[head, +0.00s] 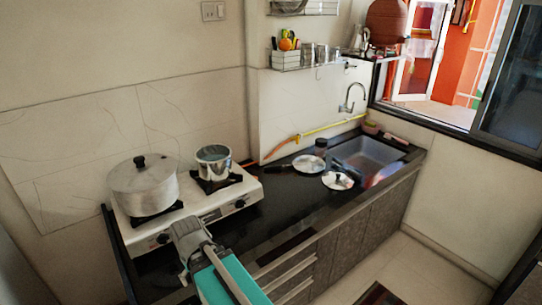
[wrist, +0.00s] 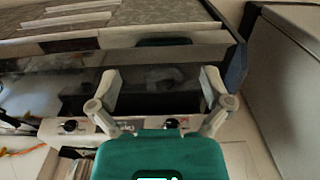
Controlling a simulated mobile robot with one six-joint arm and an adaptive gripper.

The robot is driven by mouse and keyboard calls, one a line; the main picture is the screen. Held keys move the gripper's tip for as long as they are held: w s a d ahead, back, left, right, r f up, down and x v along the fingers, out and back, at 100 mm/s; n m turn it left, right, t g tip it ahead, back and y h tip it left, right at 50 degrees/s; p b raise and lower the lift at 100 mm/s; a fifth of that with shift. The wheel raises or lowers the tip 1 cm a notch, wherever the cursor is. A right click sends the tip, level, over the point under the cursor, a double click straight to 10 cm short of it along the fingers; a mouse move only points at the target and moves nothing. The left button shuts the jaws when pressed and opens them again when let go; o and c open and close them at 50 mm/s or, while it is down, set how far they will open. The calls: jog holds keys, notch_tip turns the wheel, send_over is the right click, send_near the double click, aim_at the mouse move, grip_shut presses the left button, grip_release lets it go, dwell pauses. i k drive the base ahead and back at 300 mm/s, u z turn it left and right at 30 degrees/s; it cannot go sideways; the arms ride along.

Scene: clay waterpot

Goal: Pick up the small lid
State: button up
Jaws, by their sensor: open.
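The small lid (head: 338,180) is a round metal lid with a dark knob. In the head view it lies on the black counter, just left of the sink. My gripper (wrist: 160,80) is open, with nothing between its fingers in the wrist view. In the head view my arm reaches up from the bottom, in front of the stove and well to the left of the small lid. The lid does not show in the wrist view.
The stove (head: 160,237) bears a large lidded pot (head: 143,190) and a small steel pot (head: 213,165). A dark-handled pan (head: 309,163) and a dark jar (head: 321,146) are near the lid. The sink (head: 372,157) is to its right. The counter's middle (head: 275,215) is clear.

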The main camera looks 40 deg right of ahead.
aim_at(337, 181)
jog(key=z, duration=1.65)
